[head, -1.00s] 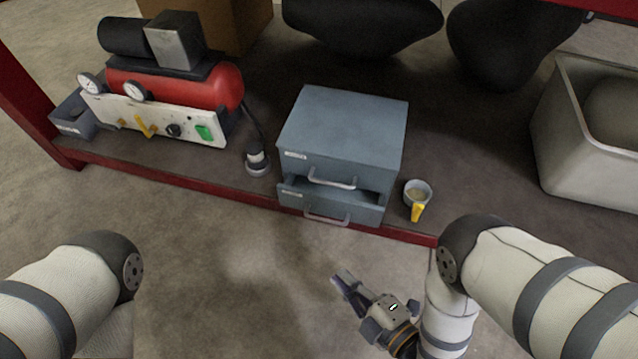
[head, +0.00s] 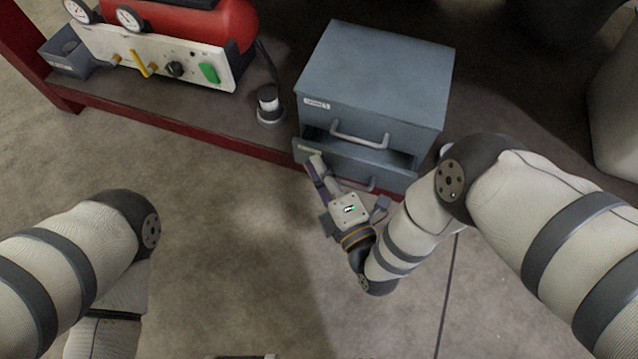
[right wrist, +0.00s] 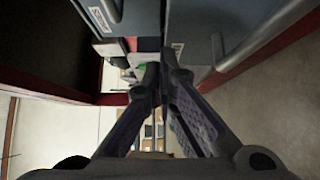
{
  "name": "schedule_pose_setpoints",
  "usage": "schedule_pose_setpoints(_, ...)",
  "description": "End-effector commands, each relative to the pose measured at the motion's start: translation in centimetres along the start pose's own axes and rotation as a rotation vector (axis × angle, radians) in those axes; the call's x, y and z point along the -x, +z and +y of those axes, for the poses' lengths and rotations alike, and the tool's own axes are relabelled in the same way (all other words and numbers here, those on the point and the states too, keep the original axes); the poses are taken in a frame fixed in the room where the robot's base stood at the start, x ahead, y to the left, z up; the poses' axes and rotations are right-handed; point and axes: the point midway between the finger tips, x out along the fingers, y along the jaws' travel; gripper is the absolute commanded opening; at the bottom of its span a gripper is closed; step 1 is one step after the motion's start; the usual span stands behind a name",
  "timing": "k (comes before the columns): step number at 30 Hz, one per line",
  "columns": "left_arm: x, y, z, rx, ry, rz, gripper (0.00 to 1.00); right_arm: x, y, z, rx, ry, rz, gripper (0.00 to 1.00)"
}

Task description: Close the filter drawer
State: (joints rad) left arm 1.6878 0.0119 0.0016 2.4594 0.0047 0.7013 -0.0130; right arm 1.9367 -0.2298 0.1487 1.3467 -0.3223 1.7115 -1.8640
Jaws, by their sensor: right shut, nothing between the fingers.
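A blue-grey two-drawer cabinet (head: 380,70) stands on the shelf. Its lower drawer (head: 399,181) is pulled partly out, with a dark gap above its front; the upper drawer is shut. The lower label is too small to read. My right gripper (head: 316,163) is shut and empty, its fingertips by the left part of the lower drawer's front and hiding some of it. In the right wrist view the fingers (right wrist: 164,78) are together, with the drawer front (right wrist: 205,45) and its handle beside them on the right. Contact cannot be told. My left gripper is out of view.
A red compressor (head: 200,25) with a white control panel stands left of the cabinet. A small black-and-white cylinder (head: 269,104) stands between them. The red shelf edge (head: 190,133) runs below; the floor in front is clear.

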Motion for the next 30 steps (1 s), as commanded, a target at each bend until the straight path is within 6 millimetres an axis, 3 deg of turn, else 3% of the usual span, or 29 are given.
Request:
schedule_pose_setpoints(13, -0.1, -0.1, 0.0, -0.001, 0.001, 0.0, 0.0, -0.5, 0.5, 0.1, 0.0, 0.0, 0.0, 0.0)
schedule_pose_setpoints(20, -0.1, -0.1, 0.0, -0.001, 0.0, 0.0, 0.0, -2.2, 2.2, 0.1, 0.001, 0.001, 0.001, 0.0)
schedule_pose_setpoints(30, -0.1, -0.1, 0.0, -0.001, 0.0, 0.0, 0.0, -2.2, 2.3, 0.0, -0.001, 0.0, 0.001, 0.0)
